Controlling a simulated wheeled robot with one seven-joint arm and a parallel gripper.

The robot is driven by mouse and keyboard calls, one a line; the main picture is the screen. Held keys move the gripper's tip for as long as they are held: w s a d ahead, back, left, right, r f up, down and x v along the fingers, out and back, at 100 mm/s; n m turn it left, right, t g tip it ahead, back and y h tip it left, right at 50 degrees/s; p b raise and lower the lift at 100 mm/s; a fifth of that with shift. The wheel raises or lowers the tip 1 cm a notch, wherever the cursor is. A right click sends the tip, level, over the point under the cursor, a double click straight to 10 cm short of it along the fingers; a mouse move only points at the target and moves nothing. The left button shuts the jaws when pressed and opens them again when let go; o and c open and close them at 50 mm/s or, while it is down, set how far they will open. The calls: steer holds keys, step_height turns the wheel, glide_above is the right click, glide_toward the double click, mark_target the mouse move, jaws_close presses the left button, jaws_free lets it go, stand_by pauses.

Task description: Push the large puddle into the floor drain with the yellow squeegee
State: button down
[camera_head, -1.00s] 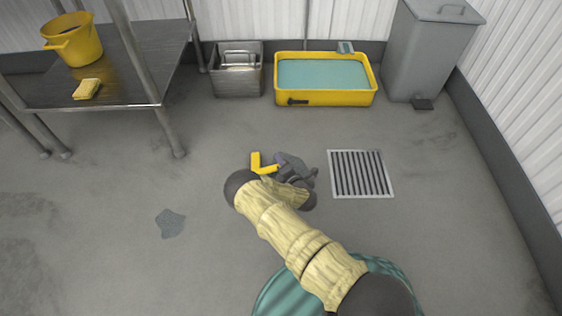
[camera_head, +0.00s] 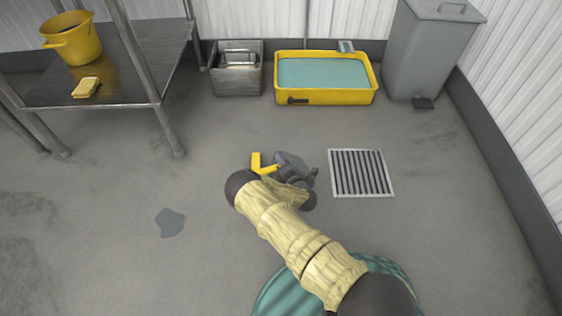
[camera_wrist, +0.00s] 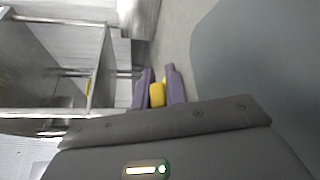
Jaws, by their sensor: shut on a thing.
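My gripper (camera_head: 298,172) is low over the floor, left of the floor drain (camera_head: 361,173). In the wrist view its purple fingers (camera_wrist: 158,88) are shut on a yellow piece, the squeegee (camera_wrist: 157,95). The yellow squeegee (camera_head: 257,163) shows in the head view as a short angled part left of the gripper; the rest is hidden by my arm. One puddle (camera_head: 170,222) lies on the floor to the left, apart from the squeegee. No larger puddle shows clearly in the head view. A smooth blue-grey area fills the right of the wrist view; I cannot tell what it is.
A metal table (camera_head: 130,85) with a yellow bucket (camera_head: 72,40) and yellow sponge (camera_head: 86,88) stands at the left. A steel box (camera_head: 237,84), a yellow tub of bluish liquid (camera_head: 330,98) and a grey bin (camera_head: 425,55) line the back wall. Floor around the drain is clear.

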steer(key=shift+d, duration=0.15)
steer(key=shift+d+p, duration=0.45)
steer(key=shift+d, duration=1.25)
steer(key=shift+d+p, duration=0.35)
steer(key=shift+d, duration=1.55)
steer(key=shift+d+p, duration=0.3)
steer(key=shift+d, duration=1.55)
